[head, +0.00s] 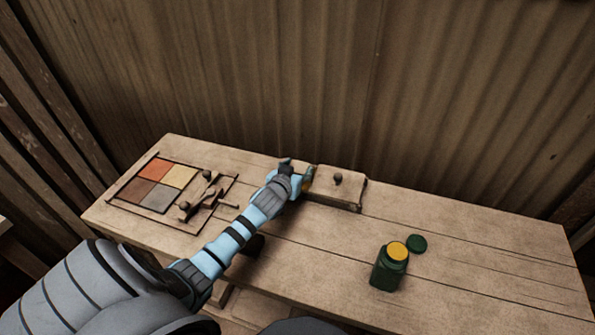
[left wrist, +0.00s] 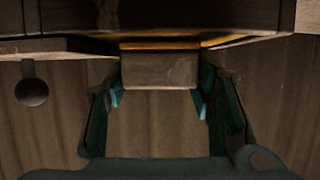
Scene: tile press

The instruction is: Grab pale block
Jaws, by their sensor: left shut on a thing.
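A pale grey-brown block (left wrist: 158,72) sits between the fingertips of my left gripper (left wrist: 160,98) in the left wrist view. The fingers press on both its sides, so the gripper is shut on it. A yellow strip (left wrist: 160,45) runs along the block's edge, against a dark wooden part above it. In the head view my left gripper (head: 296,181) is at the left end of a wooden box with a knob (head: 335,190), and the arm hides most of the block. My right gripper is not in view.
A dark frame (head: 150,208) with orange, yellow, brown and grey tiles lies on the left of the wooden table (head: 460,255), with a dark handled device (head: 205,195) beside it. A green jar (head: 388,272) with yellow content and a green lid (head: 417,243) stand at right. The right end is clear.

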